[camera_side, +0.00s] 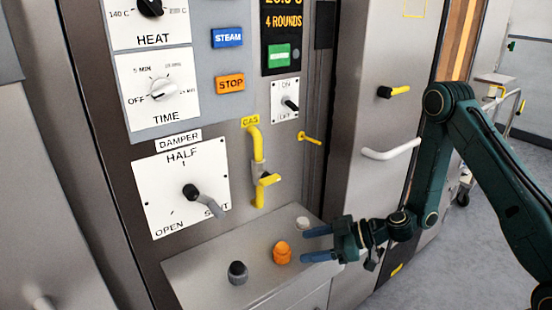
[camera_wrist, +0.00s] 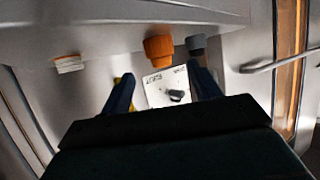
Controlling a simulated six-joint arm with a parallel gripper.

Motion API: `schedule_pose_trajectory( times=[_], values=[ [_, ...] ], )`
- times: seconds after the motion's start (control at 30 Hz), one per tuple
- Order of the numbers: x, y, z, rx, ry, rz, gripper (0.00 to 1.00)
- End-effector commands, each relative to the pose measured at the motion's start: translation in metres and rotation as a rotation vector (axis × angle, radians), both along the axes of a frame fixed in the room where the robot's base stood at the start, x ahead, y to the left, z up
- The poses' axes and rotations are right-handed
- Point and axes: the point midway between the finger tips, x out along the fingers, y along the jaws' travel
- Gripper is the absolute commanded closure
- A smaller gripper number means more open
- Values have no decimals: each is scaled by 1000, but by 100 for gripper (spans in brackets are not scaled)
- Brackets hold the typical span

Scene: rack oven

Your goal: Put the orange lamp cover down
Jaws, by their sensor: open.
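The orange lamp cover (camera_side: 282,252) stands upright on the grey shelf (camera_side: 215,270) below the oven's controls. It also shows in the wrist view (camera_wrist: 158,48), beyond the fingertips and roughly between their lines. My gripper (camera_side: 319,243) is open and empty, just right of the orange cover in the side view, with its two blue fingers pointing left toward it. A gap shows between the fingertips and the cover. In the wrist view the gripper's dark fingers (camera_wrist: 165,82) are spread wide with nothing held between them.
A dark grey cover (camera_side: 238,272) stands left of the orange one, and a white one (camera_side: 302,223) stands behind it, near the upper finger. Above the shelf are the damper lever (camera_side: 205,200) and the yellow gas pipe (camera_side: 256,145). A white door handle (camera_side: 391,153) juts out at right.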

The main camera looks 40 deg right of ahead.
Motion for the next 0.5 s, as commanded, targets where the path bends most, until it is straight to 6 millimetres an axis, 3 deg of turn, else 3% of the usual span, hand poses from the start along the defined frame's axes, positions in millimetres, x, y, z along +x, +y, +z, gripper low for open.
schedule_pose_trajectory(
  times=[0.23, 0.5],
  values=[
    [-18, -19, 11, 1, 0, -4, 38],
    [-25, -25, 15, 1, 0, 0, 38]
  ],
)
